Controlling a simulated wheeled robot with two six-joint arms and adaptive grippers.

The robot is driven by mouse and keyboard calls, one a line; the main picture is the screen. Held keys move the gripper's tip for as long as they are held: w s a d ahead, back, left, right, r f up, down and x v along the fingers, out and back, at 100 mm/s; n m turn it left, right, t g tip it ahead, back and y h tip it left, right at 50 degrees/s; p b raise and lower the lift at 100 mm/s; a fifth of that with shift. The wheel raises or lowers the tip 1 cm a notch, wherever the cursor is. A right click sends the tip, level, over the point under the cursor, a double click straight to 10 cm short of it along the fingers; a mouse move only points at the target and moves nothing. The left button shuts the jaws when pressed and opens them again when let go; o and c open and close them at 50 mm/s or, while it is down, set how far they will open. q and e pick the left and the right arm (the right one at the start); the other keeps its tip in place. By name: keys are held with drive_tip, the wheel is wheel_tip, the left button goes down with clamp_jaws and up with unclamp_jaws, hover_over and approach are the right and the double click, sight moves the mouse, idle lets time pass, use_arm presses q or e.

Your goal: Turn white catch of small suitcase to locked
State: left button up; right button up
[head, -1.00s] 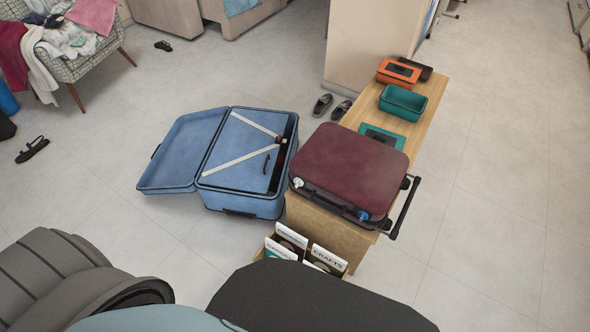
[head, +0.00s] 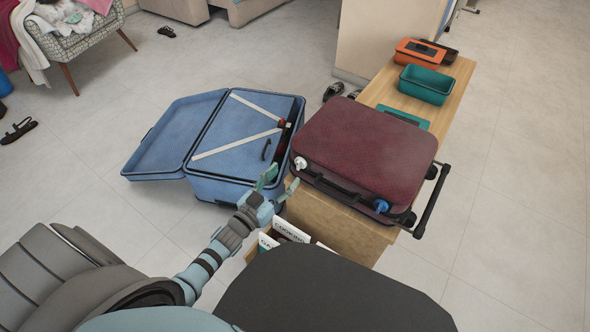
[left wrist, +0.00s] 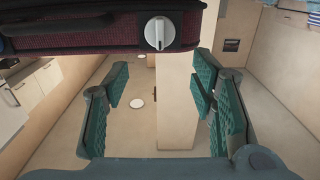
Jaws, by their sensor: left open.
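The small suitcase (head: 367,147) is dark red and lies shut on the wooden bench, its handle side facing me. Its white catch (head: 300,163) is on the left of that side, and a blue catch (head: 381,206) is on the right. In the left wrist view the white catch (left wrist: 158,32) is a round knob with its grip bar upright, at the top centre. My left gripper (head: 279,183) is open and empty, just left of and below the white catch. In the left wrist view its open fingers (left wrist: 160,100) are below the knob, apart from it. My right gripper is not in view.
An open blue suitcase (head: 235,187) with white straps lies on the floor left of the bench (head: 330,215). A teal bin (head: 426,85) and an orange box (head: 418,52) stand behind the small suitcase. Label cards (head: 292,229) stand below the bench's front.

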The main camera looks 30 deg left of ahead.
sight(297, 163)
use_arm(q)
drive_tip(key=w, duration=0.2)
drive_tip(key=w+b, duration=0.1)
drive_tip(key=w, duration=0.2)
drive_tip(key=shift+w+d+f, duration=0.25)
drive_tip(key=shift+w+d, duration=0.1)
drive_tip(key=shift+d, duration=0.05)
drive_tip(key=shift+w+r+b, duration=0.15)
drive_tip(key=shift+w+b, duration=0.15)
drive_tip(key=shift+w, duration=0.05)
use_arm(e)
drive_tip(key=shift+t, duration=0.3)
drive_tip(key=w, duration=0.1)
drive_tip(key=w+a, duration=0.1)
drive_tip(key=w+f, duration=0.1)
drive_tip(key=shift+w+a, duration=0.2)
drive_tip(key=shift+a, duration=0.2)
use_arm(q)
drive_tip(key=c, duration=1.2)
